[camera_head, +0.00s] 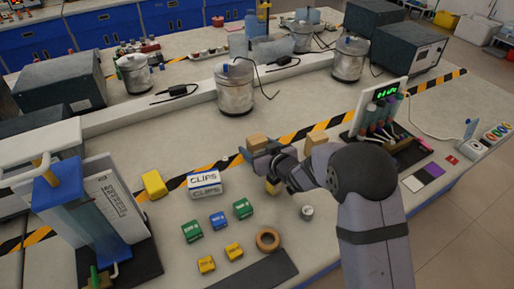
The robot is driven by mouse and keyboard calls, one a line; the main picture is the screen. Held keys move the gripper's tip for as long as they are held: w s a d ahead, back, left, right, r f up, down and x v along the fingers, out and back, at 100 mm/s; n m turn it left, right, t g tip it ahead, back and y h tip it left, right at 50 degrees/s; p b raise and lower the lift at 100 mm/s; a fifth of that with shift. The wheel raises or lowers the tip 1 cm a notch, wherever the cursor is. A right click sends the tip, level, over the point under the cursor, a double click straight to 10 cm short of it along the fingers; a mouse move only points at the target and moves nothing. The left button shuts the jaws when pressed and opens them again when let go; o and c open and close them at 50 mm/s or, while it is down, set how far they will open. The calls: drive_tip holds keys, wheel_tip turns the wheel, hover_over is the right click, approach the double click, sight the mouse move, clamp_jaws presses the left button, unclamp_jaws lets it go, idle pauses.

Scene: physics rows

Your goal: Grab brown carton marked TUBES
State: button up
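Several small brown or tan boxes show around my gripper (262,163). One brown box (258,142) is just behind the fingers, another (316,140) stands behind my wrist, and a tan one (272,187) shows partly below the gripper. No TUBES marking is readable on any of them. My gripper reaches in from the right, low over the bench and close to the first and third boxes. The arm hides part of the area. I cannot tell whether the fingers are open, or whether they touch a box.
A white CLIPS box (204,184), a yellow box (154,184), green boxes (243,208), a blue box (217,220), small yellow boxes (233,251) and a tape roll (268,240) lie left of the arm. Metal pots (234,92) stand behind. A tube rack with display (380,110) is at right.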

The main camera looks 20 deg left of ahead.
drive_tip(key=shift+w+a, duration=0.1)
drive_tip(key=c, duration=1.2)
drive_tip(key=shift+r, duration=0.1)
